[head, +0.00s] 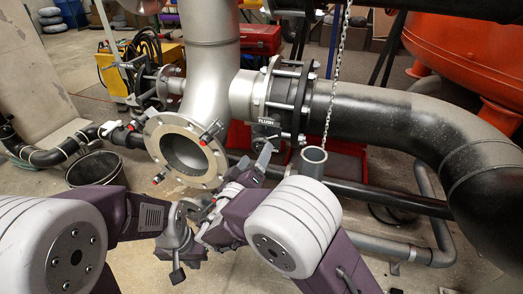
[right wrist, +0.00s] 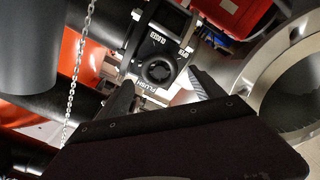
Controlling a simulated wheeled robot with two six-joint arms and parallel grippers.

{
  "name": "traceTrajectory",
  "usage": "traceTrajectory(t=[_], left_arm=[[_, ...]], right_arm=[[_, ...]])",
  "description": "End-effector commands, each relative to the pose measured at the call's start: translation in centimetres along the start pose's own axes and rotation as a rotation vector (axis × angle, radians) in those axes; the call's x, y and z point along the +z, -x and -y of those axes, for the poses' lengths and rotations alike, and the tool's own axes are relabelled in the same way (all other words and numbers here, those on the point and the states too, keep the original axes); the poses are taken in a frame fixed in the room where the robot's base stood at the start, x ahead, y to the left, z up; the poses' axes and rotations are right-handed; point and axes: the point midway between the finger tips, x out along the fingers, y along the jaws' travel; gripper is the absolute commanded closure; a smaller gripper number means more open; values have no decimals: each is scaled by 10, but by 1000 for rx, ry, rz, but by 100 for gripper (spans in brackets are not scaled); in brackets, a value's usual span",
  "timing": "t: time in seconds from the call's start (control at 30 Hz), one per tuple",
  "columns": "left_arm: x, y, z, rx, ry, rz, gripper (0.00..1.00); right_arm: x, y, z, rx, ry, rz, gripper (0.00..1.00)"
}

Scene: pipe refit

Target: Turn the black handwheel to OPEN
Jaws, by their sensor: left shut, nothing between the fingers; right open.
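The black handwheel (right wrist: 158,69) shows in the right wrist view as a round knob on a dark housing. My right gripper (right wrist: 160,78) is open, one finger at each side of the wheel in that view; contact cannot be told. In the head view the right gripper (head: 273,158) is raised below the FLUSH plate (head: 268,122), where the wheel is not clear. My left gripper (head: 178,272) is shut and empty, low and away from the wheel.
A grey pipe with an open round flange (head: 187,151) stands left of the right gripper. A hanging chain (head: 338,75) and a black pipe (head: 385,125) are to the right. A short open grey tube (head: 313,160) is close by. A black bucket (head: 95,170) stands at left.

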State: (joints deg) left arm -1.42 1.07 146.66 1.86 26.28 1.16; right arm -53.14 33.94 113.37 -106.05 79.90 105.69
Motion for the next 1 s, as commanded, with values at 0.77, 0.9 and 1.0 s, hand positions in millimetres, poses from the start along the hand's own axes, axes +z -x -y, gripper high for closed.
traceTrajectory(t=[0.77,0.9,1.0], left_arm=[[2,-22,0,0,0,1,100],[2,-22,0,0,0,1,100],[3,-23,0,0,0,1,100]], right_arm=[[0,-60,0,1,0,0,62],[1,-60,0,0,1,0,84],[1,-60,0,0,7,0,84]])
